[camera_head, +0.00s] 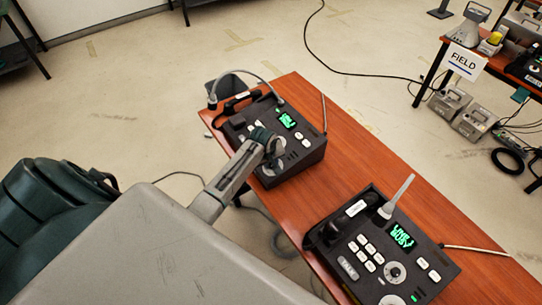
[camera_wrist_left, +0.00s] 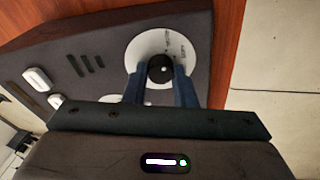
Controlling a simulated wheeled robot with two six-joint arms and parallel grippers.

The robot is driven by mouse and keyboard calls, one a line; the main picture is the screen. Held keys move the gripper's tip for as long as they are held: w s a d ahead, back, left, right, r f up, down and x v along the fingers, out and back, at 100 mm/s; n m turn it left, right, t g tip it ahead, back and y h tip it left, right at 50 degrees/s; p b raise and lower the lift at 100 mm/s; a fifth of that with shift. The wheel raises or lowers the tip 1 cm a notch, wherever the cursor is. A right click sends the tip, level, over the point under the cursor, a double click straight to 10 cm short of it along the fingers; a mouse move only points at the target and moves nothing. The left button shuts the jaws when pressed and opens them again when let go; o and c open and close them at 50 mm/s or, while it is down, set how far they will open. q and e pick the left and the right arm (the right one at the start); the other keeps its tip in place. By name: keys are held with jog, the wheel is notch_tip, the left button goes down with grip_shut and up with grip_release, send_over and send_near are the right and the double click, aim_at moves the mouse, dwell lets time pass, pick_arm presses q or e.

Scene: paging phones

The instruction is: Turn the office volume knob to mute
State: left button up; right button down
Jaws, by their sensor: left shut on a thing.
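The volume knob is a small black round knob (camera_wrist_left: 160,68) on a white dial plate (camera_wrist_left: 142,47) with small dark marks, too small to read. It sits on a dark desk phone unit (camera_head: 310,153) at the far end of the wooden table. My left gripper (camera_head: 272,147) reaches that unit from the lower left and hides most of the knob in the head view. In the left wrist view its two blue-grey fingers (camera_wrist_left: 160,74) are shut on the knob, one on each side. My right gripper is not in view.
A second phone unit (camera_head: 425,274), with a green display and a microphone, stands nearer on the wooden table (camera_head: 350,165). A FIELD sign (camera_head: 463,61) hangs at another table at upper right. Cables and grey boxes lie on the floor there.

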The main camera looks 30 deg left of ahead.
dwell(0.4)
pick_arm(q)
jog(key=o, duration=1)
jog(key=shift+r, duration=0.1)
jog(key=shift+s+r, duration=0.1)
jog(key=shift+r, duration=0.2)
jog(key=b+v, duration=0.2)
jog(key=v, duration=0.8)
jog(key=shift+b, duration=0.4)
